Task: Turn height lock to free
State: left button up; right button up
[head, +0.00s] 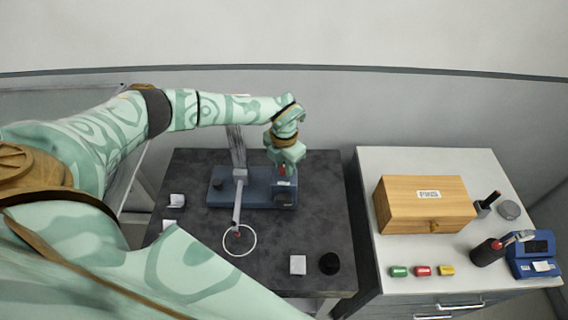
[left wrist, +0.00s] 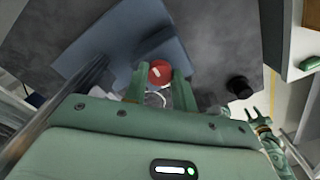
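A round red knob (left wrist: 160,73) with a pale mark on its top shows in the left wrist view. It sits on the dark blue base (head: 225,190) of a stand on the dark table. My left gripper (head: 283,166) reaches down over the right end of this base. Its two fingers (left wrist: 160,86) flank the knob closely and appear to touch both sides. In the head view the gripper mostly hides the knob. My right gripper (left wrist: 260,113) shows small in the left wrist view, empty, with its fingers apart.
A grey post and arm rise from the base, above a white ring (head: 239,240). White blocks (head: 298,265) and a black cylinder (head: 330,263) stand on the dark table. A wooden box (head: 425,204) and a blue device (head: 532,255) are on the white cabinet at right.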

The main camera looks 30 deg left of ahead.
aim_at(284, 167)
pick_arm(q)
jog(key=o, duration=0.4)
notch_tip(284, 167, up, 16)
jog(key=shift+r, duration=0.2)
dwell(0.5)
